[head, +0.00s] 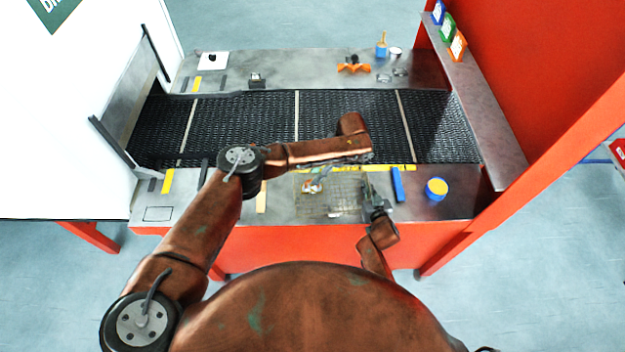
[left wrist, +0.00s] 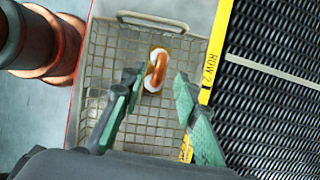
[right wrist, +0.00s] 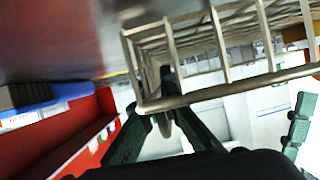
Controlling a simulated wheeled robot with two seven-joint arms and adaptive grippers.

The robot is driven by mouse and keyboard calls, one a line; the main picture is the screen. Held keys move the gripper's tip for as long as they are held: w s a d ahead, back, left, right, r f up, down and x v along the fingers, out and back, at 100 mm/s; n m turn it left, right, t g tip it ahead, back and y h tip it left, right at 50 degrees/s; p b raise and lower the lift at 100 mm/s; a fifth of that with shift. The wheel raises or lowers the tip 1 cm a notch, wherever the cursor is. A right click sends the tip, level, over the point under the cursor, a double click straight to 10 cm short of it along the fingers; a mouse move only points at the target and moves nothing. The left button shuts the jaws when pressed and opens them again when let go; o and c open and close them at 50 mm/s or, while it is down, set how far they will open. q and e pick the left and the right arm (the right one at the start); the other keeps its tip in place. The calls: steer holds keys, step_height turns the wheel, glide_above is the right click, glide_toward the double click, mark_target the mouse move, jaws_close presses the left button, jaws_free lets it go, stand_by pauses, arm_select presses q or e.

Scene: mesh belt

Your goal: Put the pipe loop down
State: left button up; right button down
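The pipe loop (left wrist: 155,71), a small copper-orange and white ring, lies in the wire basket (left wrist: 108,52), toward the end by the free handle. It also shows in the head view (head: 312,187) at the basket's left part. My left gripper (left wrist: 157,76) is open above the basket, its green fingers apart on either side of the loop with a gap. In the head view my left forearm hides most of that gripper. My right gripper (right wrist: 166,112) is shut at the basket's right end, its fingers closed on the basket's handle (right wrist: 166,126).
The black mesh belt (head: 260,118) runs behind the basket, along a yellow "ROW 2" strip (left wrist: 219,45). An orange stand (head: 354,67) is beyond the belt.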

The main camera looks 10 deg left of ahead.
arm_select(q)
steer(key=v, duration=0.6)
steer(key=shift+r, duration=0.3)
steer(key=shift+d, duration=0.1)
arm_select(e)
steer(key=c, duration=2.1)
jaws_free()
steer(key=v, duration=1.2)
arm_select(q)
steer(key=shift+f, duration=0.1)
arm_select(e)
steer(key=shift+d+f, duration=0.1)
